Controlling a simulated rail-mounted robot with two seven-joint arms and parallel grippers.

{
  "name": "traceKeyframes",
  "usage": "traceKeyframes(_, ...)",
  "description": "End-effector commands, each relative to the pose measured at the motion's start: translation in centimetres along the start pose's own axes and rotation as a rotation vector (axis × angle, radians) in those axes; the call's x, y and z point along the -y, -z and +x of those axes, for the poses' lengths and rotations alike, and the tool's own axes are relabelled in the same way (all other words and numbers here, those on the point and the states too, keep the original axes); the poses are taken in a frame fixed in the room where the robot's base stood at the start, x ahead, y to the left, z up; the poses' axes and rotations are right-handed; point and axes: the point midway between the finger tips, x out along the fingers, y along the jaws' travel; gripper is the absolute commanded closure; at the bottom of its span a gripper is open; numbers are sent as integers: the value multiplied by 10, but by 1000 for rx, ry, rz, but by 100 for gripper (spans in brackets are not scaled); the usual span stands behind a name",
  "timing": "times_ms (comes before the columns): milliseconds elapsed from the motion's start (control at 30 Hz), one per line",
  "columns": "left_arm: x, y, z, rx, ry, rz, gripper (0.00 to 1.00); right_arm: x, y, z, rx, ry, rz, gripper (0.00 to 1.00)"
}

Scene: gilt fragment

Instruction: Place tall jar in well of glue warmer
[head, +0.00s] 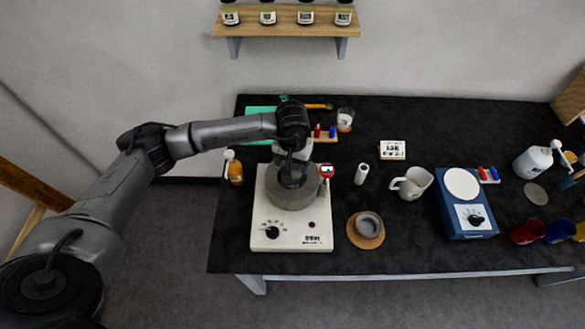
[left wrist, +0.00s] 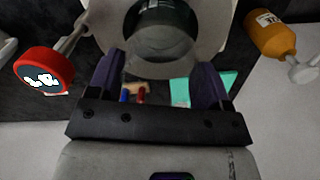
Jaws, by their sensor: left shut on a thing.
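The glue warmer (head: 272,240) is a white box with a grey round pot (head: 290,198) on top, at the left part of the table. My left gripper (head: 291,172) points down over the middle of this pot. In the left wrist view, a dark glassy jar (left wrist: 160,42) shows just beyond the two purple fingers of this gripper (left wrist: 158,75), with the pale round rim of the pot around it. The gripper is shut on the jar. In the head view my wrist and fingers mostly hide the jar, so its depth in the well cannot be told. My right gripper is out of view.
A red-headed dial (head: 326,171) stands at the pot's right side; an orange bottle (head: 235,171) stands left of the warmer. A small grey bowl on a cork mat (head: 367,238), a white cylinder (head: 361,174), a mug (head: 412,183) and a blue scale (head: 468,222) stand to the right.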

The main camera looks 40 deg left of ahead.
Motion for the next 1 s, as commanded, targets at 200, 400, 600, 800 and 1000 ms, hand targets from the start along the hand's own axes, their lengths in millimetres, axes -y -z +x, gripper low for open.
traceKeyframes(200,0,-1,20,3,1,-2,64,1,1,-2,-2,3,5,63)
traceKeyframes(400,0,0,36,1,0,0,64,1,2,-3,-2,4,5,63)
traceKeyframes(600,0,0,36,0,1,0,64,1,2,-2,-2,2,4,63)
traceKeyframes(800,0,0,40,0,1,0,27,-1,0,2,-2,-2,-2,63)
traceKeyframes(1000,0,0,39,0,1,0,8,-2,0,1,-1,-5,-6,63)
